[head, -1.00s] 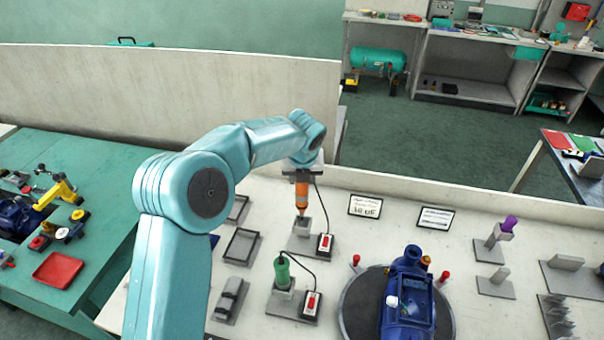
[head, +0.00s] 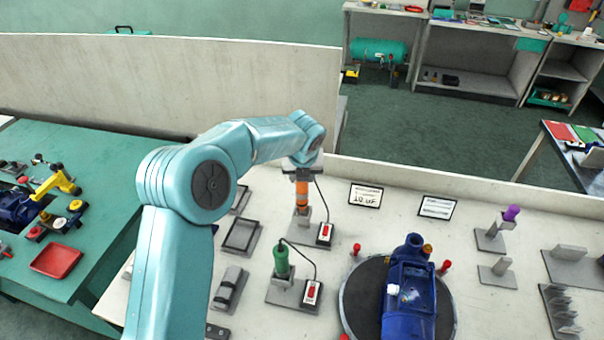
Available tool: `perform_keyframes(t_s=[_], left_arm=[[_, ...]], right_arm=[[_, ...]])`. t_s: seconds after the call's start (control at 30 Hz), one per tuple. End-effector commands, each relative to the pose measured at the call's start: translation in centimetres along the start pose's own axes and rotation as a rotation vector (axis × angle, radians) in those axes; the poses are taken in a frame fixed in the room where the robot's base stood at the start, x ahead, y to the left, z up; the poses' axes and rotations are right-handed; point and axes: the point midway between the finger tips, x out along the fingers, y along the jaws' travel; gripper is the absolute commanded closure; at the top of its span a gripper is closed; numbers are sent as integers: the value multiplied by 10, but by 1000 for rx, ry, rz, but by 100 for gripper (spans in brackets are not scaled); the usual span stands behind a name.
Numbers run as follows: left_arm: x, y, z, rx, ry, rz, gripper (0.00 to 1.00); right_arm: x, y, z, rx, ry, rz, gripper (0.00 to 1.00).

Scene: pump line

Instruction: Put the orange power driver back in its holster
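The orange power driver (head: 302,194) stands upright, nose down, over its grey holster (head: 302,232) at the back left of the bench. Its lower end meets the holster's block and seems to have entered it; how deep is hard to see. My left gripper (head: 302,170) is at the driver's top, pointing down, and appears shut on it; the fingers are small and partly hidden by the wrist. A cord runs from the driver to a red-and-white switch box (head: 325,234) beside the holster. My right gripper is not in view.
A green driver (head: 281,262) stands in a similar holder just in front. A blue pump (head: 409,297) sits on a round dark turntable (head: 352,312) to the right. Grey trays (head: 241,236) lie to the left. A pale partition (head: 120,90) rises behind.

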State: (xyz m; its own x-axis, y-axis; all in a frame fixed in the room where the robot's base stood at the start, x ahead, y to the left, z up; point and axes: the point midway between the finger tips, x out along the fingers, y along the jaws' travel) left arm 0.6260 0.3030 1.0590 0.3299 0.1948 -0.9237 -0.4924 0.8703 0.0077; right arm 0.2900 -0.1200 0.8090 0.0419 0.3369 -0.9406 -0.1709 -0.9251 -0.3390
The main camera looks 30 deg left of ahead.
Motion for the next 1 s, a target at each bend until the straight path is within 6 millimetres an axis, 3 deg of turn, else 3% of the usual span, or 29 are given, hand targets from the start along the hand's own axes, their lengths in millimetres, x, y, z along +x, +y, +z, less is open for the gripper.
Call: perform_keyframes(t_s=[1.0], left_arm=[[0, 0, 3, 0, -2, 0, 95]], right_arm=[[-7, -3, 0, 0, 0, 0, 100]])
